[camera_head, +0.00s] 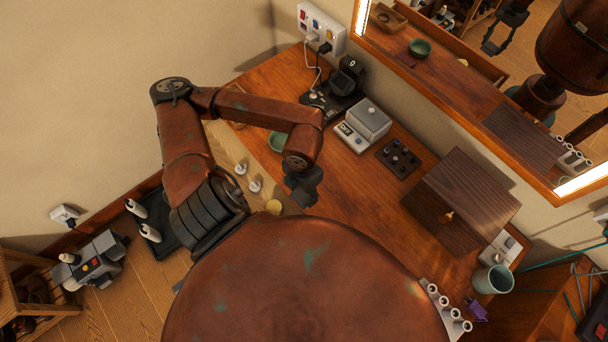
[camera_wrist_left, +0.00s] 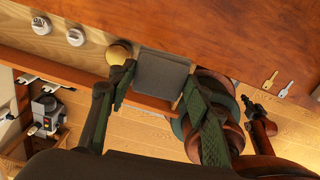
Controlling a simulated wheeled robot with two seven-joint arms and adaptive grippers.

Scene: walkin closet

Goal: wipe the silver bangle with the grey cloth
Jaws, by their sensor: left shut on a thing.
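My left gripper (camera_head: 303,192) is above the front part of the wooden dressing table, with its upper side facing the head camera. In the left wrist view the left gripper (camera_wrist_left: 157,80) is shut on the grey cloth (camera_wrist_left: 163,73), a folded square pad between its two fingertips. The cloth is held up and cannot be told from the gripper in the head view. I cannot make out the silver bangle in either view. A dark jointed end on a reddish arm (camera_wrist_left: 262,132) at the right of the wrist view may be my right arm; its jaws are unclear.
A green bowl (camera_head: 277,141) is partly hidden behind my left arm. Two pale knobs (camera_head: 255,186) and a yellow round thing (camera_head: 273,207) are near the table's front edge. A grey box (camera_head: 370,120) and a dark wooden box (camera_head: 460,200) stand farther right, below a mirror.

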